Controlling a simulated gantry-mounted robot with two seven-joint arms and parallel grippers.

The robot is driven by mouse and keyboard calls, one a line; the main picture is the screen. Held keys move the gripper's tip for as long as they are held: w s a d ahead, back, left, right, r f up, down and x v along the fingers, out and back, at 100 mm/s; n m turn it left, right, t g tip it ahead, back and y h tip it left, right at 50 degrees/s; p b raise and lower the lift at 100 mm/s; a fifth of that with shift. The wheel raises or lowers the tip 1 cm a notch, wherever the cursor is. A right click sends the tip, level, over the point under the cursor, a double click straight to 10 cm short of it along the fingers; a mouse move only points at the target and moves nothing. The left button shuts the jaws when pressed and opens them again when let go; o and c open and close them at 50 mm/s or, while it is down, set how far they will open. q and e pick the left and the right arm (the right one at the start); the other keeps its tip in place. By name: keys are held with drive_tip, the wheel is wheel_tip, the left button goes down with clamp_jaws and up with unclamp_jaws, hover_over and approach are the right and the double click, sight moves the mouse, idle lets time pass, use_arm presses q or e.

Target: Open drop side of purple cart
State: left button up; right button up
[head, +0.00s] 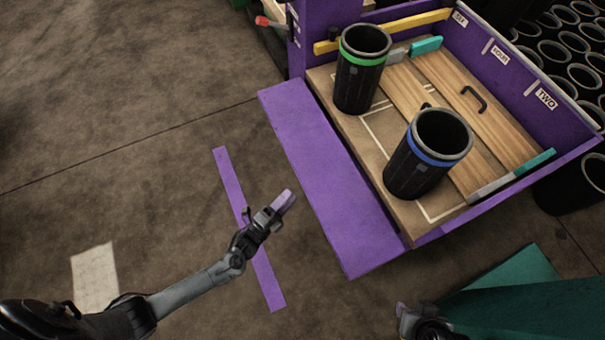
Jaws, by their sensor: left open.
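The purple cart (575,158) stands at the right, with a wooden bed and raised purple walls at the back and right end. Its drop side (322,185) is a long purple panel along the near left edge of the bed. It is folded down and outward, leaving that edge of the bed open. My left gripper (286,201) is open and empty, just left of the panel and apart from it in the picture. My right gripper (402,309) shows only partly at the bottom edge, below the cart; its jaws are unclear.
Two black cylinders, one green-banded (356,90) and one blue-banded (412,172), stand on the bed near the open edge. A purple strip (230,180) lies on the floor under my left arm. A teal surface (520,290) is at the lower right. Left floor is mostly clear.

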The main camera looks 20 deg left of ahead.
sight(309, 176)
use_arm(q)
drive_tip(key=b+x, duration=0.4)
drive_tip(key=x, duration=0.5)
drive_tip(key=shift+w+d, duration=0.15)
drive_tip(key=shift+w, duration=0.15)
drive_tip(key=shift+w+d+r, duration=0.2)
drive_tip(key=shift+w, duration=0.15)
drive_tip(key=shift+c, duration=0.3)
clamp_jaws()
